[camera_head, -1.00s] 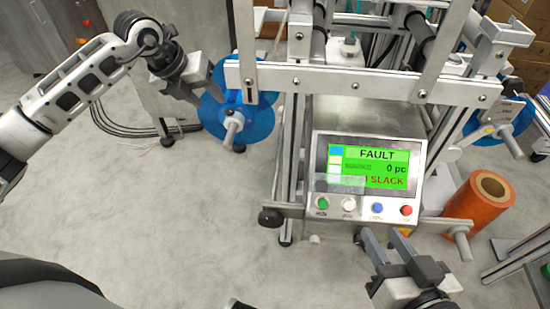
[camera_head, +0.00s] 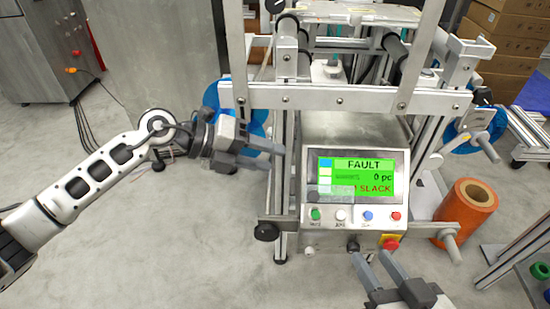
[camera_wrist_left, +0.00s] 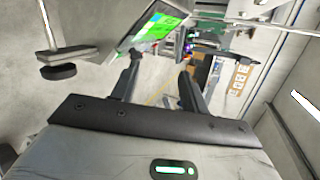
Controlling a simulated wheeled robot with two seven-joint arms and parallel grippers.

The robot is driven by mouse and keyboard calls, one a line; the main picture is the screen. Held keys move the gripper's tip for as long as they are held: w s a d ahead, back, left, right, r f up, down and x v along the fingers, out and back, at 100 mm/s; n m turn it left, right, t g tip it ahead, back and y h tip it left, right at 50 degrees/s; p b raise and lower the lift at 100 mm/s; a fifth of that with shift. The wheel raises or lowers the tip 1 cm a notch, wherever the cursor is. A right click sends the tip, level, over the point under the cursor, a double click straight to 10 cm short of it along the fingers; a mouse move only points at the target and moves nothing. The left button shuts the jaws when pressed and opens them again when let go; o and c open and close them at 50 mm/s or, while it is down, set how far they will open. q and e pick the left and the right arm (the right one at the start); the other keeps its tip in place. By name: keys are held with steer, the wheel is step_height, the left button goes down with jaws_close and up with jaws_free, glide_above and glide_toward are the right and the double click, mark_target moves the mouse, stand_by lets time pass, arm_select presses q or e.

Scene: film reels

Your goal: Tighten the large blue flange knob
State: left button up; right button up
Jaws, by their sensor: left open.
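A large blue disc (camera_head: 258,121) sits on the left side of the machine, partly behind my left gripper (camera_head: 276,155). Its hub and the flange knob are hidden or too small to tell in the head view. My left gripper is open and points right, with its fingers in front of the disc's lower part, beside the machine's left post. In the left wrist view, its fingers (camera_wrist_left: 160,64) are apart with nothing between them. My right gripper (camera_head: 373,256) is open and empty below the control panel. A second blue disc (camera_head: 491,128) is at the machine's right side.
The control panel (camera_head: 355,178) shows FAULT and SLACK; it also appears in the left wrist view (camera_wrist_left: 160,28). An orange roll (camera_head: 463,212) stands on the floor at right. The metal frame (camera_head: 330,97) is close to my left gripper.

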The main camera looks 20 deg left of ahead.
arm_select(q)
steer(key=shift+s+d+r+n+t+h, duration=0.15)
steer(key=shift+s+d+r+n+h, duration=0.15)
steer(key=shift+d, duration=0.2)
steer(key=shift+s+d+r+n+t+h, duration=0.1)
steer(key=shift+s+d+r+t+h, duration=0.15)
steer(key=shift+d+h, duration=0.2)
steer(key=shift+s+d+r+n+t+h, duration=0.1)
steer(key=shift+s+d+r+n+h, duration=0.1)
steer(key=shift+d+r+h, duration=0.25)
steer(key=shift+f, duration=0.2)
